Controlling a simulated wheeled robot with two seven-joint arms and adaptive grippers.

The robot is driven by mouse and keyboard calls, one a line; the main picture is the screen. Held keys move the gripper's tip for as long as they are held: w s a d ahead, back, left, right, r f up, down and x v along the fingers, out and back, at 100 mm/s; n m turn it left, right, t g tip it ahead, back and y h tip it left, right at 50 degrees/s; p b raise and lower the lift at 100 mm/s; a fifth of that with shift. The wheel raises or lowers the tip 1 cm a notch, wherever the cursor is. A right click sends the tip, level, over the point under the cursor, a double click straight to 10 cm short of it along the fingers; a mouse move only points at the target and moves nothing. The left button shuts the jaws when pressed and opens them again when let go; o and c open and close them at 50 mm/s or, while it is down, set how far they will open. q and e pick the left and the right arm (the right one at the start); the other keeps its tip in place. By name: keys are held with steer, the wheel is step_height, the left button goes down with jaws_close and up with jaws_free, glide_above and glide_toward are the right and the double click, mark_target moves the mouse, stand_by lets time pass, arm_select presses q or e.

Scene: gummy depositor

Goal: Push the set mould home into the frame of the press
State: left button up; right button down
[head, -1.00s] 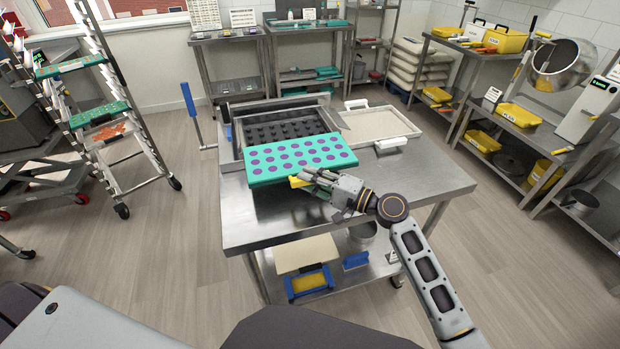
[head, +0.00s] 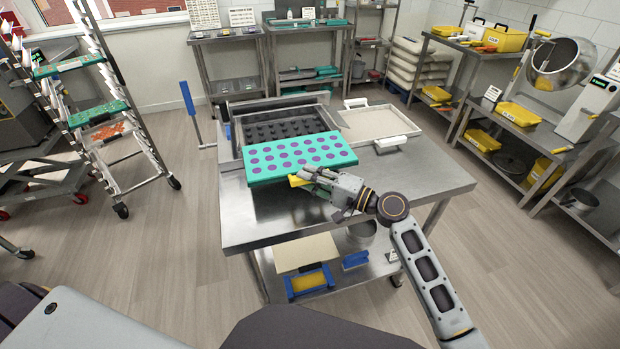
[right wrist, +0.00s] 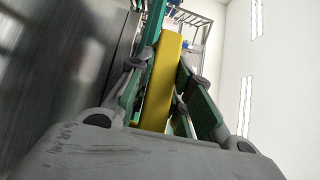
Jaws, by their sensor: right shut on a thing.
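The set mould (head: 300,157) is a teal tray with rows of purple rounds. It lies at the front of the press on the steel table, its far edge at the press frame (head: 236,135). Dark plungers or cavities show in the press behind it. My right gripper (head: 302,180) is at the mould's near edge, shut on a yellow handle (head: 297,182). The yellow handle (right wrist: 163,80) also shows between the green-padded fingers in the right wrist view. Whether the mould rests on rails is hidden. My left gripper is out of view.
A shallow tray (head: 375,124) with a white handle block (head: 391,142) sits right of the press. A blue-handled lever (head: 190,100) stands to its left. The steel table's (head: 420,178) front right is clear. A rack (head: 110,110) with teal moulds stands at left.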

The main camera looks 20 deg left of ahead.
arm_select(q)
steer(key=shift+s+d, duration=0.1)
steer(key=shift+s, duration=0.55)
